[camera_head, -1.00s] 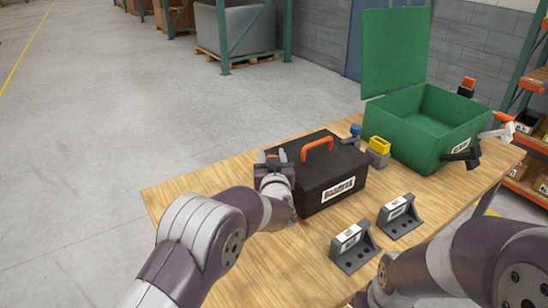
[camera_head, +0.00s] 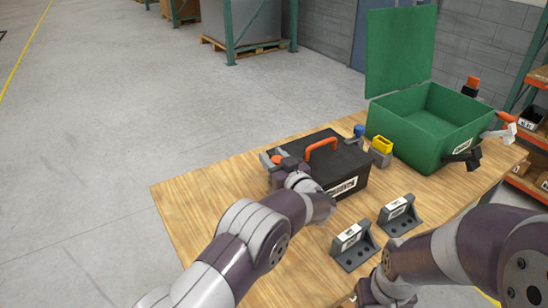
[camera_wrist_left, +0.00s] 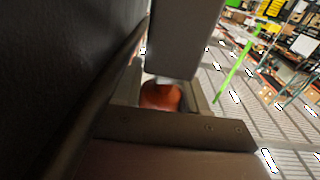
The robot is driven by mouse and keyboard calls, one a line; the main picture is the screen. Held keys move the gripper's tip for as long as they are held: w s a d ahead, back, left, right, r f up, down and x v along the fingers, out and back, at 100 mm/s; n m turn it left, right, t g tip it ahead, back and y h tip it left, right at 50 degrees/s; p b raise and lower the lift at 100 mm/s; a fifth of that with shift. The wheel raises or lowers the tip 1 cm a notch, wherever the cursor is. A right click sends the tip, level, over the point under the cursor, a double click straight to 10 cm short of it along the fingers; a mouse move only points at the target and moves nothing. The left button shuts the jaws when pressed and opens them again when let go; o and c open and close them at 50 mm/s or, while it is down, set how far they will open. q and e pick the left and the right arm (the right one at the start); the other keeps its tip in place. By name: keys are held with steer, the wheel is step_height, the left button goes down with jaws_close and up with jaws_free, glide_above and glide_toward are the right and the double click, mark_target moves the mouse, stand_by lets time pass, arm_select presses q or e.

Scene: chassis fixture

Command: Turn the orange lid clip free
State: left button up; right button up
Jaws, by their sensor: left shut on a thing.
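The black toolbox (camera_head: 345,165) stands on the wooden table with its lid down and an orange handle (camera_head: 321,147) on top. My left gripper (camera_head: 277,158) is at the toolbox's left end, shut on the orange lid clip (camera_head: 280,153). Only a little orange shows between the fingers in the head view. In the left wrist view the orange clip (camera_wrist_left: 160,96) sits between the fingers, beside a dark wall. The clip's hinge and catch are hidden. My right arm enters at the lower right, but its fingers are not in view.
An open green box (camera_head: 425,125) with a raised lid stands at the back right. A small holder with a yellow block (camera_head: 382,145) and a blue knob (camera_head: 358,130) sit behind the toolbox. Two dark labelled brackets (camera_head: 355,245) (camera_head: 399,214) stand in front. The table's left part is bare.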

arm_select(q)
steer(key=shift+r, duration=0.15)
steer(key=o, duration=1)
steer(key=shift+c, duration=0.2)
steer(key=v, duration=0.7)
steer(key=shift+s+b, duration=0.2)
steer(key=shift+b, duration=0.15)
steer(key=shift+d, duration=0.1)
